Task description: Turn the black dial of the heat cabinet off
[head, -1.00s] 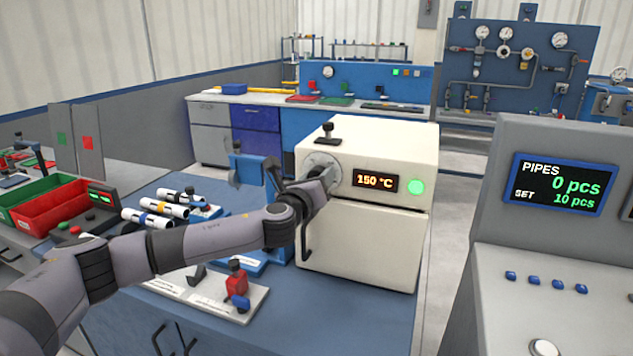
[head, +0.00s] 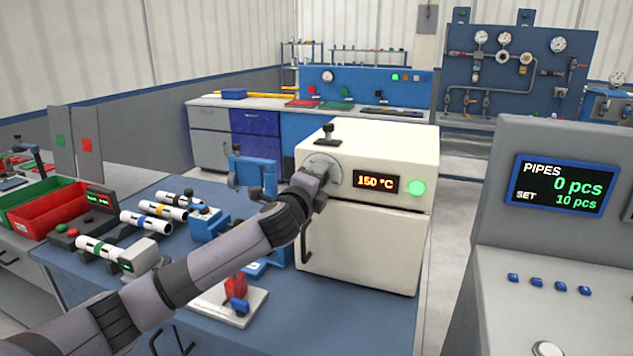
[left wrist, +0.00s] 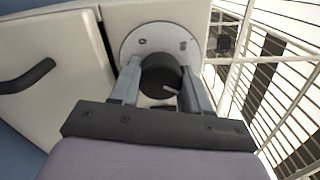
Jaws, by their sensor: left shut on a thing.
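The heat cabinet (head: 362,250) is a cream box on the blue bench, with a display reading 150 °C (head: 376,183) and a lit green lamp (head: 416,188). Its dial sits at the upper left of the front on a round grey plate (head: 331,166). My left gripper (left wrist: 160,85) is at the dial, its two fingers on either side of the black dial (left wrist: 161,76), shut on it. A white mark shows on the dial in the left wrist view. In the head view my gripper mostly hides the dial. My right gripper is not in view.
A black handle (head: 307,240) stands out from the cabinet door below my wrist. Several white pipes with coloured bands (head: 147,220) lie on the bench to the left, near red and green bins (head: 47,208). A grey console (head: 560,270) stands at the right.

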